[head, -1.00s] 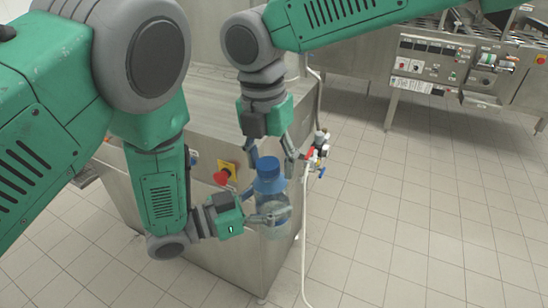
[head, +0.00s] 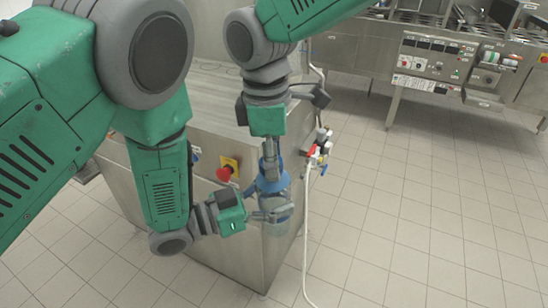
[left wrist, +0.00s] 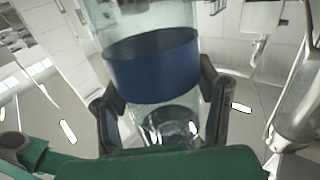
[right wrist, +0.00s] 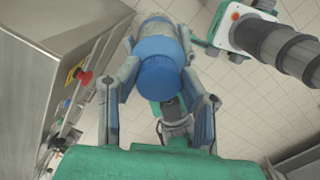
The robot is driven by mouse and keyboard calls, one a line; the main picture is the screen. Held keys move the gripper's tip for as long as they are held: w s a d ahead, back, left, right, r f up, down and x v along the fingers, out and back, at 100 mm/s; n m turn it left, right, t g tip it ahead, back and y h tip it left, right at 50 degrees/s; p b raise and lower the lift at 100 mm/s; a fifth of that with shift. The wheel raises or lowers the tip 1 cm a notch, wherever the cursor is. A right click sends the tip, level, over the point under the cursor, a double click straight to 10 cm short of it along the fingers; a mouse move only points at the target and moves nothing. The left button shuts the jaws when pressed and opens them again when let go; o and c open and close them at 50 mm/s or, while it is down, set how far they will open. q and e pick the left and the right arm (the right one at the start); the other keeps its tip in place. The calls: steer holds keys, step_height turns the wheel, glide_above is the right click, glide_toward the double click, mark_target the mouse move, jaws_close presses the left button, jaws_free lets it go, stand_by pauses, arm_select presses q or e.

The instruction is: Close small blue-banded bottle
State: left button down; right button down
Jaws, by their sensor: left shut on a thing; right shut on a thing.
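The small bottle (head: 277,200) is clear with a blue cap, held upright in front of the steel cabinet. Its dark blue band (left wrist: 153,65) shows in the left wrist view. My right gripper (head: 270,170) reaches down from above and is shut on the blue cap (right wrist: 158,62), with a finger on each side in the right wrist view. In the head view its fingers partly hide the cap. I cannot tell how tightly the cap sits on the neck.
The steel cabinet (head: 225,235) stands close behind the bottle, with a red emergency button (head: 223,173) on it. Valves (head: 318,150) and a white hose (head: 304,240) are just right of the bottle. A control bench (head: 440,68) stands at the back right. The tiled floor at right is clear.

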steer(key=shift+s+d+f, duration=0.15)
steer(key=shift+s+d, duration=0.05)
steer(key=shift+s, duration=0.15)
steer(key=c, duration=1)
jaws_free()
steer(key=shift+d, duration=0.15)
steer(key=shift+w, duration=0.15)
steer(key=shift+a+r, duration=0.3)
steer(key=shift+r, duration=0.1)
step_height(320, 180, up, 3)
steer(key=shift+a+r, duration=0.1)
steer(key=shift+r, duration=0.45)
steer(key=shift+c, duration=0.5)
